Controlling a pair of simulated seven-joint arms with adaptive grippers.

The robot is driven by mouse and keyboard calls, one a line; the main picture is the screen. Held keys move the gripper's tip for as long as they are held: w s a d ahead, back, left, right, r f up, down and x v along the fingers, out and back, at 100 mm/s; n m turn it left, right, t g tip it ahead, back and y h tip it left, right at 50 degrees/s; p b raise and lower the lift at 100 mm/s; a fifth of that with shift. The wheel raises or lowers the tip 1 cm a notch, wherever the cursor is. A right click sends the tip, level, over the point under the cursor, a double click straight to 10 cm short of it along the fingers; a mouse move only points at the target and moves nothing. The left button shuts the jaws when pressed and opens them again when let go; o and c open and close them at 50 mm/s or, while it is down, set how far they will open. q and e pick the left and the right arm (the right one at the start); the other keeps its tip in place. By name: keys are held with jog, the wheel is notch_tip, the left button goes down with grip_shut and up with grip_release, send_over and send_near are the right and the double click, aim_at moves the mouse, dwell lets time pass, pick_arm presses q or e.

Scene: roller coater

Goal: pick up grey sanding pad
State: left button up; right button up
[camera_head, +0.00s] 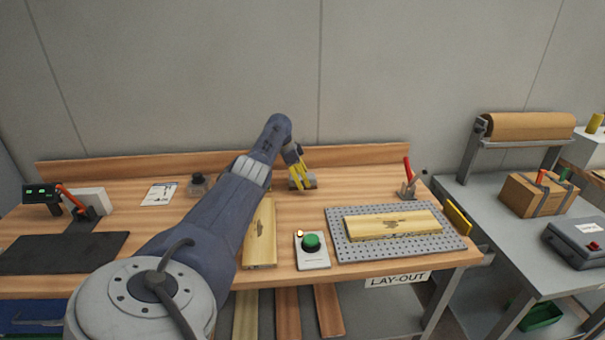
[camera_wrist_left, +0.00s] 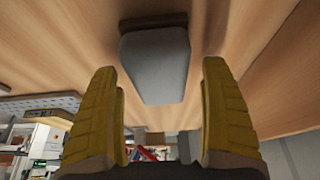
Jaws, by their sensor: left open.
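The grey sanding pad (camera_head: 308,182) lies on the wooden bench near the back, partly hidden behind my gripper in the head view. In the left wrist view the pad (camera_wrist_left: 158,62) is a grey block with a dark strip along one end. My left gripper (camera_head: 299,172) is open, with yellow fingers pointing down at the pad. In the wrist view its fingers (camera_wrist_left: 160,70) stand apart on either side of the pad, with gaps showing on both sides. I cannot tell how far the fingertips are from the bench. My right gripper is not in view.
A wooden board (camera_head: 261,235) lies beside my arm. A green-button box (camera_head: 312,249) stands at the front. A perforated plate (camera_head: 345,222) holds another board (camera_head: 392,224). A red-handled clamp (camera_head: 407,182) stands behind it. Bare bench (camera_head: 355,185) lies right of the pad.

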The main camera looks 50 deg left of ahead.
pick_arm(q)
jog(key=shift+f, duration=0.25)
jog(key=shift+c, duration=0.3)
jog(key=c, duration=1.3)
